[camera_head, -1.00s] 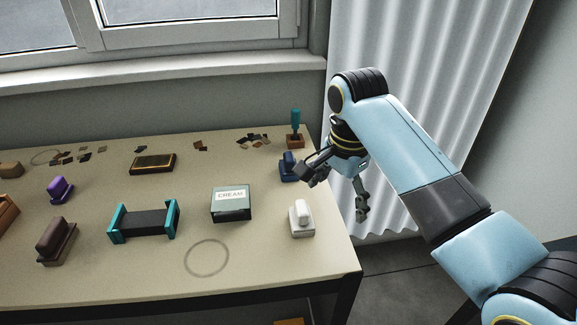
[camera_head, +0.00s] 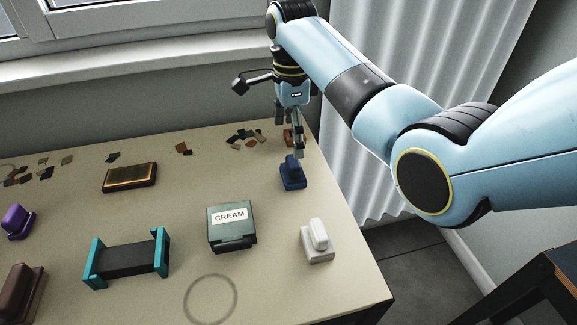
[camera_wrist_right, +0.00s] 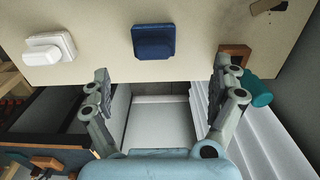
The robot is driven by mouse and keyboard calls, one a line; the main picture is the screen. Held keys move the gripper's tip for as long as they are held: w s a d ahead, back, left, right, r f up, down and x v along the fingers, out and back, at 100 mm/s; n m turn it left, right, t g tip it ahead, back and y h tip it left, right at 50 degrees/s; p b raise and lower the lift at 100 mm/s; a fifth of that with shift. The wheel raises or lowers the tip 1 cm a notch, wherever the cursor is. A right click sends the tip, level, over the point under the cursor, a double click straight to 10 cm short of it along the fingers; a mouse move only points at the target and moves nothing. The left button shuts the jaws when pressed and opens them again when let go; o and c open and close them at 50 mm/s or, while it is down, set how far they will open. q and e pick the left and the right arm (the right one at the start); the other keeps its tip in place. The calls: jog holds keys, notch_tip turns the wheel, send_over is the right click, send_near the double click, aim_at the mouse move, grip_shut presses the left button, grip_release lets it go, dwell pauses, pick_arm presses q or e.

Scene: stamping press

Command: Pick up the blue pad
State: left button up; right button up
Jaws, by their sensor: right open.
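The blue pad (camera_head: 292,175), a dark blue block with a raised grip on top, stands near the right side of the table. It also shows in the right wrist view (camera_wrist_right: 154,41), beyond the fingertips and between their lines. My right gripper (camera_head: 289,132) is open and empty behind and above the pad, with one finger just over the pad's far end in the head view. In the right wrist view its two fingers (camera_wrist_right: 160,84) stand wide apart, short of the pad. Whether a finger touches the pad cannot be told. My left gripper is not in view.
A white pad (camera_head: 317,240) stands in front of the blue one, near the table's right edge. A box marked CREAM (camera_head: 232,228) is to the left. A wooden holder with a teal handle (camera_wrist_right: 236,56) is close to my right finger. A window and wall lie behind.

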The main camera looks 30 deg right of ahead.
aim_at(291, 160)
notch_tip(291, 160, down, 3)
jog(key=shift+s+r, duration=0.15)
jog(key=shift+r, duration=0.05)
jog(key=shift+f, duration=0.35)
jog(key=f, duration=0.4)
jog(key=shift+s+a+f, duration=0.2)
jog(key=shift+s, duration=0.15)
jog(key=shift+f, duration=0.45)
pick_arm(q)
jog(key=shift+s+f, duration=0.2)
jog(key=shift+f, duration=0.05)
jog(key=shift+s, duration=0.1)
pick_arm(e)
jog(key=shift+r, duration=0.1)
jog(key=c, duration=1.3)
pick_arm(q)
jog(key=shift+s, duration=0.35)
